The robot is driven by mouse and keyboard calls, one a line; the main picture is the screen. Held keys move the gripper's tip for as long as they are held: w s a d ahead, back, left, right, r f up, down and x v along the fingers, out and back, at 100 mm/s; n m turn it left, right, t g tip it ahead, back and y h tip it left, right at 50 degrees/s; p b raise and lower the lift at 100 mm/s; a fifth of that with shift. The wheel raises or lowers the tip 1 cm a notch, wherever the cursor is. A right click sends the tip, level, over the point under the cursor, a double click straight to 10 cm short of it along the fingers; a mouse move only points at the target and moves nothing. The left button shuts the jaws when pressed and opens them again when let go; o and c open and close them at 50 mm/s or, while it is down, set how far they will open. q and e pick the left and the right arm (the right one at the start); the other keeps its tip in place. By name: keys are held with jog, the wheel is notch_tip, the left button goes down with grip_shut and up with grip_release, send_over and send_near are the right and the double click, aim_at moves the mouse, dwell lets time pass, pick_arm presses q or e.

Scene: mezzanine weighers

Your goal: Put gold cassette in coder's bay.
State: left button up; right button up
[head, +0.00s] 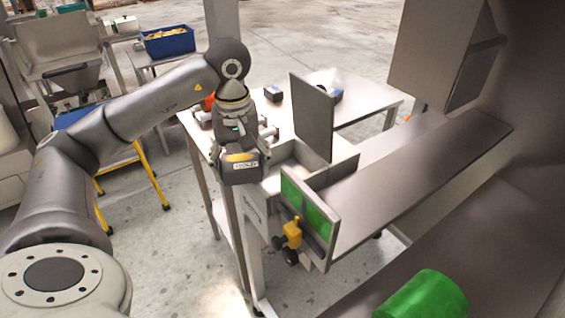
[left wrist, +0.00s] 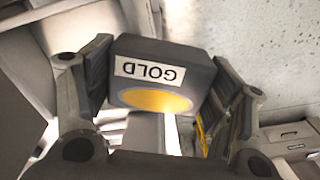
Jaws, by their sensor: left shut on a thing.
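The gold cassette (head: 240,172) is a dark block with a gold window and a white label. In the left wrist view, the cassette (left wrist: 165,75) shows the label GOLD upside down. My left gripper (head: 239,160) is shut on it, with a finger at each side. It holds the cassette in the air just left of the coder (head: 262,218), a pale box with a raised grey door (head: 312,117) and a green-windowed front panel (head: 308,210). The coder's open, pale-walled bay (head: 300,168) lies to the right of the cassette. My right gripper is not in view.
A table (head: 365,97) behind the coder bears small dark blocks (head: 273,93). A long grey ledge (head: 420,180) runs off to the right. A yellow fitting with black knobs (head: 291,234) sticks out in front. A blue bin (head: 168,41) stands at the back left.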

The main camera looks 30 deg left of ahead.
pick_arm(q)
jog(key=w+d+p, duration=0.1)
jog(key=w, duration=0.2)
jog(key=w+d+f+p, duration=0.1)
jog(key=w+p, duration=0.1)
jog(key=w, duration=0.1)
jog(key=w+d+f+p, duration=0.1)
jog(key=w+d, duration=0.1)
jog(key=w, duration=0.1)
jog(key=shift+w, duration=0.15)
jog(key=shift+a+f+p, duration=0.1)
jog(key=shift+f+p, duration=0.2)
jog(key=shift+f, duration=0.3)
notch_tip(320, 180, down, 3)
jog(key=shift+r+p, duration=0.1)
jog(key=shift+p, duration=0.9)
jog(key=shift+w+f, duration=0.1)
jog(key=shift+f, duration=0.35)
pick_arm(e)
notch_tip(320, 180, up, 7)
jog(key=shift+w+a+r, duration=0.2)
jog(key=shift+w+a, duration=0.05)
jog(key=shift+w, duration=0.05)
pick_arm(q)
jog(key=shift+f, duration=0.1)
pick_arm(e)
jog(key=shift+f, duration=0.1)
